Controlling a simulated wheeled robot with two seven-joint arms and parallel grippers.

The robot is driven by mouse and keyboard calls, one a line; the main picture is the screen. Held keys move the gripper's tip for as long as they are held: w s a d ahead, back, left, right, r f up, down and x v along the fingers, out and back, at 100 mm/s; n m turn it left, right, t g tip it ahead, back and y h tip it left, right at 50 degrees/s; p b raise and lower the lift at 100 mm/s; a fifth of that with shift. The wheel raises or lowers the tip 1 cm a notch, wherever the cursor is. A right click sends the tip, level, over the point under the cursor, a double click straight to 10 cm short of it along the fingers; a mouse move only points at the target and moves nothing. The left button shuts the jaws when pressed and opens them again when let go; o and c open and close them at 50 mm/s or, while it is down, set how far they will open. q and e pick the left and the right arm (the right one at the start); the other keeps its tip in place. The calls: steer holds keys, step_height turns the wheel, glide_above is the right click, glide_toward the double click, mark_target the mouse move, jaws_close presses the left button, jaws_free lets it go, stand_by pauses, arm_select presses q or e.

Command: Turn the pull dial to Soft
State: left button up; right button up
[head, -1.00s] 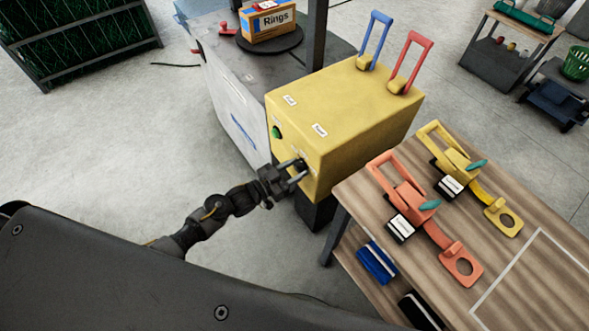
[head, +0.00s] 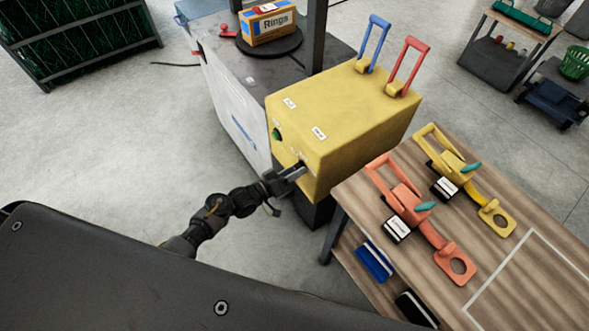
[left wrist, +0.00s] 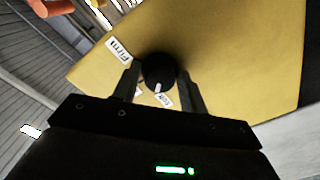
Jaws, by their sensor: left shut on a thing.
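The pull dial (left wrist: 158,70) is a round black knob on the front face of the yellow box (head: 345,110). A small white mark on the knob points toward the bottom of the left wrist view, near small labels (left wrist: 164,101) too blurred to read surely. A label reading "Firm" (left wrist: 119,50) sits to the upper left of the knob. My left gripper (head: 295,172) is at the box's front face, its fingers shut on the dial from both sides. In the head view the gripper mostly hides the dial. My right gripper is not in view.
A green button (head: 277,134) is on the box's front face, left of the dial. Blue (head: 375,40) and red (head: 409,66) levers stand on the box's top. A wooden table (head: 400,270) with orange and yellow clamp-like fixtures stands close on the right. Open floor lies left.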

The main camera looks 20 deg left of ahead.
arm_select(q)
steer(key=shift+n+p, duration=0.5)
steer(key=shift+n, duration=1.2)
steer(key=o, duration=0.8)
steer(key=v, duration=1.1)
steer(key=shift+b, duration=0.4)
steer(key=shift+d, duration=0.15)
